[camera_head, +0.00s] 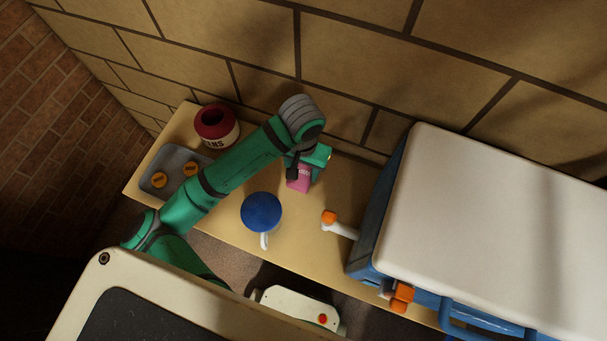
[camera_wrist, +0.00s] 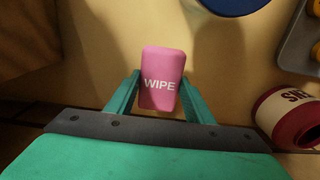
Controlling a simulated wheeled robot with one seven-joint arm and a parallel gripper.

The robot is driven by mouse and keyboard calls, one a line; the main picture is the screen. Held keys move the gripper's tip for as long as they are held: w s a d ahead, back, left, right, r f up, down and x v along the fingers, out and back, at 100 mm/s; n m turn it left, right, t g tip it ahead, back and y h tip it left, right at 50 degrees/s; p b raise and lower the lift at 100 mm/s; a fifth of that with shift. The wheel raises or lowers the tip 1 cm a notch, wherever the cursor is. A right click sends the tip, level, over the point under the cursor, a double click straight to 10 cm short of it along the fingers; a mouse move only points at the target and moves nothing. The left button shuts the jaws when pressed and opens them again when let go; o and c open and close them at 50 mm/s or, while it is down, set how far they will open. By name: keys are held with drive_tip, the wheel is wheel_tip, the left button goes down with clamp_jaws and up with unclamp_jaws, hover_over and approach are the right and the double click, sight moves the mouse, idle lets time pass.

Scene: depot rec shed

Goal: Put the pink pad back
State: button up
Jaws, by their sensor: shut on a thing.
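The pink pad (camera_wrist: 161,68), marked "WIPE", is between the two green fingers of my gripper (camera_wrist: 160,98) in the wrist view. The gripper is shut on it. In the head view the pink pad (camera_head: 299,180) shows below my gripper (camera_head: 300,170), over the tan table near the wall. My wrist hides part of the pad there. I cannot tell whether the pad touches the table.
A blue round-topped thing with a white handle (camera_head: 261,212) stands in front of the pad. A grey tray (camera_head: 152,166) with orange-yellow round pieces and a red-and-white pot (camera_head: 216,126) are at left. An orange-and-white tool (camera_head: 334,222) and a big blue-and-white cooler (camera_head: 480,220) are at right.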

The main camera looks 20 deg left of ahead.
sight(302, 178)
drive_tip(key=shift+f, duration=2.65)
drive_tip(key=o, duration=1.2)
wheel_tip(302, 178, up, 12)
drive_tip(key=shift+r, duration=0.1)
